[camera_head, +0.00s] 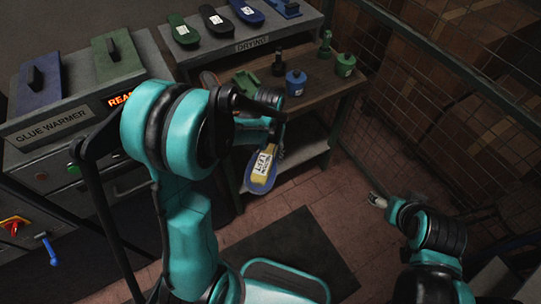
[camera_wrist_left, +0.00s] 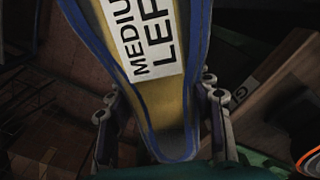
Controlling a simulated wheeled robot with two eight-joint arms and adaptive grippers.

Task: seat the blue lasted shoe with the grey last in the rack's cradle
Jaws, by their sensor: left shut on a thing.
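My left gripper (camera_wrist_left: 162,112) is shut on a blue shoe (camera_head: 258,184) with a yellow last (camera_head: 263,167). In the left wrist view the blue shoe edge (camera_wrist_left: 85,32) and yellow last (camera_wrist_left: 160,92) lie between the two fingers, and a white label reads "MEDIU… LEF…". In the head view the shoe hangs in front of the bench, clear of the floor. No grey last can be made out. I cannot identify the rack's cradle for certain. My right gripper (camera_head: 377,200) is small, low at the right, with nothing visible in it; its jaw opening is unclear.
A grey "DRYING" shelf (camera_head: 262,37) holds several dark soles and a blue fixture (camera_head: 286,8). The wooden bench below carries a green fixture (camera_head: 247,82), a blue pot (camera_head: 296,83) and a green pot (camera_head: 345,66). A glue warmer (camera_head: 62,122) stands left; mesh fencing (camera_head: 470,90) right.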

